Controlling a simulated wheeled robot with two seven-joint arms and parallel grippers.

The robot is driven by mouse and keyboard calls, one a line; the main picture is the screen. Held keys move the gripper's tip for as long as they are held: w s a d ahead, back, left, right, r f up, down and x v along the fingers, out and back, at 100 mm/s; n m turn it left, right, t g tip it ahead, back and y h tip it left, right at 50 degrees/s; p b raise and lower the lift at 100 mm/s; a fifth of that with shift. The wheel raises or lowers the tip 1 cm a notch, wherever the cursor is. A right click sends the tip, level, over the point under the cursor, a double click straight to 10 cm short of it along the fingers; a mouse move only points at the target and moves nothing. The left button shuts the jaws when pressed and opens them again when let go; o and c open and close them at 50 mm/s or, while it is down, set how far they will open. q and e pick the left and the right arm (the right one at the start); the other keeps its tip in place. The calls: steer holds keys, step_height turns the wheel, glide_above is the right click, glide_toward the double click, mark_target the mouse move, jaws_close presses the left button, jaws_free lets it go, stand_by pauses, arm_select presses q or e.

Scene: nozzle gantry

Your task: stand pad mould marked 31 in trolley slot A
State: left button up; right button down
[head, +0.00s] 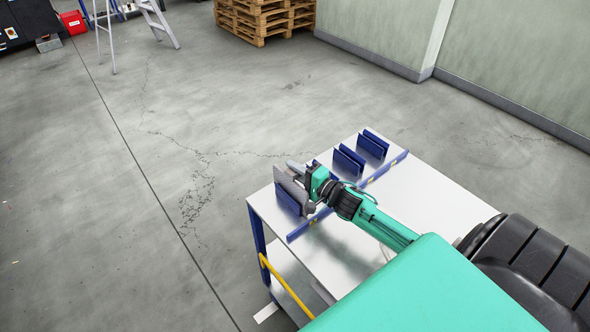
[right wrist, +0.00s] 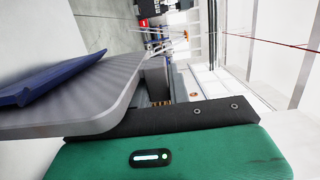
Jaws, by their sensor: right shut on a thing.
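The pad mould (head: 293,188) is a grey plate with rounded corners, held on edge at the left end of the trolley top. My right gripper (head: 305,181) is shut on it. In the right wrist view the mould (right wrist: 95,100) lies against the dark gripper finger, close beside a blue divider (right wrist: 50,78). In the head view, a blue slot divider (head: 287,201) stands right at the mould's lower edge. I cannot tell whether the mould's bottom edge touches the trolley top. The mark 31 and the slot letters are not readable. My left gripper is out of view.
The white-topped trolley (head: 440,205) has further blue divider pairs (head: 373,145) (head: 348,160) standing empty along its far side. A blue strip with small labels (head: 378,173) runs in front of them. The near top is clear. Wooden pallets (head: 262,20) and a ladder stand far off.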

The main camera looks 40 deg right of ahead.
steer(key=c, duration=1.2)
jaws_free()
steer(key=shift+c, duration=0.2)
steer(key=shift+s, duration=0.1)
steer(key=shift+s+d+f, duration=0.15)
steer(key=shift+s+d, duration=0.05)
steer(key=shift+s, duration=0.4)
steer(key=b+v, duration=0.2)
steer(key=v, duration=1)
steer(key=shift+s, duration=0.15)
